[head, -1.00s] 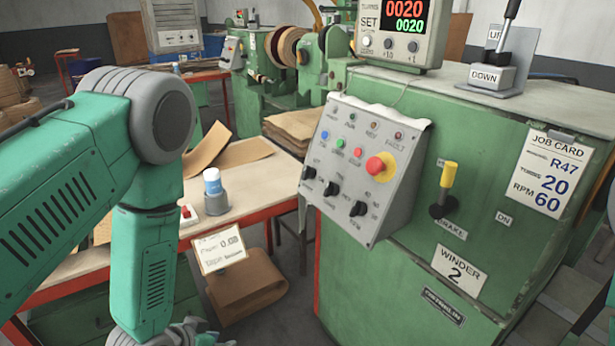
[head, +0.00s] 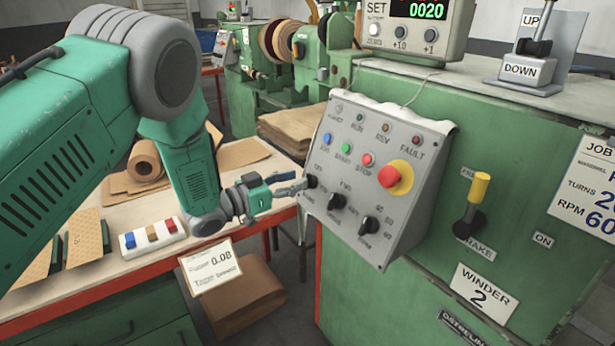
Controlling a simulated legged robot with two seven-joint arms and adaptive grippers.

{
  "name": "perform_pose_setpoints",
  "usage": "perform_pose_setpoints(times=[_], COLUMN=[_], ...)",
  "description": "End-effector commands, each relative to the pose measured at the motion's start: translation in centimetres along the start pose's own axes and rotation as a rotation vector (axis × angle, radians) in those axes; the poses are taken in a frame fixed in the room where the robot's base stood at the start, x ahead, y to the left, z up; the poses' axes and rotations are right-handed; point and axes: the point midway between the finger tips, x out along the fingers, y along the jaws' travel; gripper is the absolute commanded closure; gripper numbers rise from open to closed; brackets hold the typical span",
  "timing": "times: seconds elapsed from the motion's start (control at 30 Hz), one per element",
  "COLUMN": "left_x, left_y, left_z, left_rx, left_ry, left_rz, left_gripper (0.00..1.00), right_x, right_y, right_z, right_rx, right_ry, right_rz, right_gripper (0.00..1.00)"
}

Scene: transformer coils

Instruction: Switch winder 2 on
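Winder 2 is the green machine (head: 400,100) on the right, with a "WINDER 2" label (head: 481,294). Its tilted grey control panel (head: 395,160) has small lamps, blue, green and red buttons, a red stop knob (head: 395,177) on a yellow ring, and a row of black rotary knobs. The leftmost knob (head: 312,182), by the OFF marking, is partly hidden by my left gripper (head: 303,183). The fingers show a gap between them, with the tips at this knob; I cannot tell whether they touch it. My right gripper is not in view.
A yellow-handled brake lever (head: 475,198) stands right of the panel, and an UP/DOWN lever (head: 541,47) is on top. The counter display (head: 417,20) is above. A worktable (head: 100,270) at left holds a paper roll (head: 145,160) and colored blocks (head: 152,236).

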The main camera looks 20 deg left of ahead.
Motion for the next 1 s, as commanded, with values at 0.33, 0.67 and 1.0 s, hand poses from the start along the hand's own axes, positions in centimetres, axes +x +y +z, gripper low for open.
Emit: perform_pose_setpoints(times=[0.33, 0.67, 1.0], left_x=[3.8, 3.9, 3.8], left_y=[0.2, 0.1, -0.1], left_z=[0.0, 0.0, 0.3], left_rx=[0.001, -0.001, -0.002], left_ry=[-0.001, -0.001, -0.006], left_rz=[0.000, -0.001, -0.004], left_gripper=[0.70, 0.86, 1.00], right_x=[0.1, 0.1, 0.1], right_y=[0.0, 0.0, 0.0], right_z=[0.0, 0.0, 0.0], right_rx=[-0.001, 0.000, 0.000], right_ry=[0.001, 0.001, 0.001], right_rz=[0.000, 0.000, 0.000], right_gripper=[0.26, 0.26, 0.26])
